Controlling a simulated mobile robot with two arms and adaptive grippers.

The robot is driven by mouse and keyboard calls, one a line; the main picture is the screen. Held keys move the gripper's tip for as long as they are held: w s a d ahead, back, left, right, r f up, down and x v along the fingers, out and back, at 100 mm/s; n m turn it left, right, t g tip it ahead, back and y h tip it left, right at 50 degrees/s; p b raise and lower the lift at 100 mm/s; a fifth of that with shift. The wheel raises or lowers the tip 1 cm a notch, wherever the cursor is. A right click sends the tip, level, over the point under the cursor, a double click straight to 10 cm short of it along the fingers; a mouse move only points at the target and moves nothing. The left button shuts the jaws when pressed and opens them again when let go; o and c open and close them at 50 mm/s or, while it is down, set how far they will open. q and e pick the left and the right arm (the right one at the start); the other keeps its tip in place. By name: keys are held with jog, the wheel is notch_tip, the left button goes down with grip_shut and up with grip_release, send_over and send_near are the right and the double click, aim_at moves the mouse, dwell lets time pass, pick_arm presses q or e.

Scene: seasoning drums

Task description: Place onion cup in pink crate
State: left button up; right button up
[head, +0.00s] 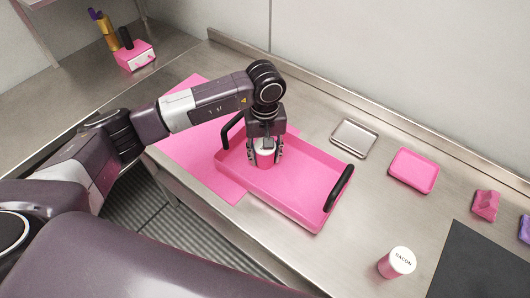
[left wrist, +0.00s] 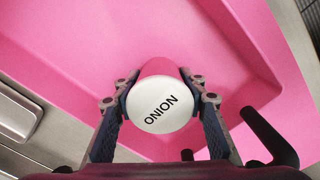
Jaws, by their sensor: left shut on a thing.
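A pink cup with a white lid marked ONION (left wrist: 166,105) is between the fingers of my left gripper (head: 266,154), which is shut on it. In the head view the onion cup (head: 265,160) is upright within the left part of the pink crate (head: 300,188). I cannot tell whether its base touches the crate floor. The crate is shallow with black handles at its two ends. It also fills much of the left wrist view (left wrist: 70,45). My right gripper is not in view.
A BACON cup (head: 397,262) stands on the steel counter right of the crate, near a dark mat (head: 485,265). A metal tray (head: 355,138) and a small pink tray (head: 413,170) lie behind. A pink mat (head: 190,140) lies left, partly under the crate.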

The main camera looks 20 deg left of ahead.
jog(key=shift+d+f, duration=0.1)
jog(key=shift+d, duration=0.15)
pick_arm(q)
jog(key=shift+f, duration=0.15)
jog(key=o, duration=1.2)
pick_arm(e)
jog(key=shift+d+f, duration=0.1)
pick_arm(q)
jog(key=shift+r, duration=0.25)
jog(key=shift+w+r, duration=0.1)
jog(key=shift+r, duration=0.2)
notch_tip(320, 180, up, 11)
jog(key=b, duration=0.3)
jog(key=shift+r+b, duration=0.15)
jog(key=shift+b, duration=0.15)
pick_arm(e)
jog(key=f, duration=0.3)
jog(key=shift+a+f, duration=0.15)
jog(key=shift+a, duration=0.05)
